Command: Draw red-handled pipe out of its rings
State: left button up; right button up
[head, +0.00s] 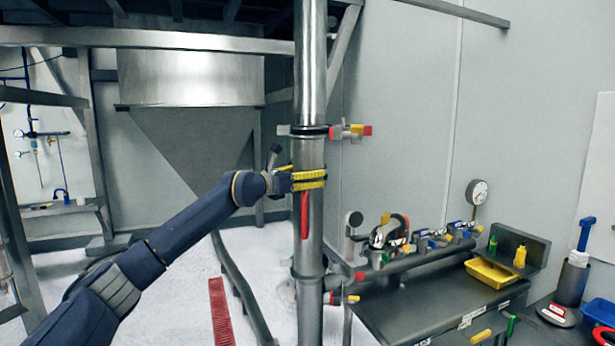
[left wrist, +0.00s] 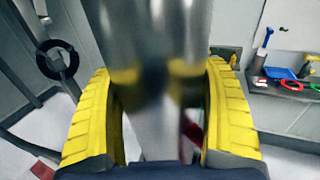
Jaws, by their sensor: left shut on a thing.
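The steel pipe (head: 311,210) stands upright in the middle of the head view, with a red handle (head: 304,215) hanging along its front. An upper ring with a red and yellow clamp (head: 352,131) circles the column above. A lower clamp (head: 345,298) sits near the bottom of it. My left gripper (head: 309,179) is shut around the pipe just above the red handle, between these two rings. In the left wrist view its yellow fingers (left wrist: 160,120) lie on both sides of the shiny pipe (left wrist: 158,60), and a bit of red shows beside it. My right gripper is not seen.
A steel hopper (head: 190,90) hangs behind on the left. At right a dark bench (head: 430,302) carries valves, a gauge (head: 477,192) and a yellow tray (head: 492,272). A red grating (head: 221,312) lies on the pale floor. Frame beams stand close to the column.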

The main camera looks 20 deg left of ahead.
pick_arm(q)
jog(key=shift+s+d+r, duration=0.1)
jog(key=shift+s+r, duration=0.05)
jog(key=shift+s, duration=0.55)
jog(key=shift+s+d+r, duration=0.1)
jog(key=shift+s, duration=0.55)
dwell(1.1)
jog(key=shift+s+d+r, duration=0.1)
jog(key=shift+s+d, duration=0.1)
jog(key=shift+s, duration=1.2)
jog(key=shift+s+d, duration=0.25)
jog(key=shift+s, duration=1.2)
jog(key=shift+s+d+r, duration=0.1)
jog(key=shift+s+d, duration=0.1)
jog(key=shift+s, duration=1.2)
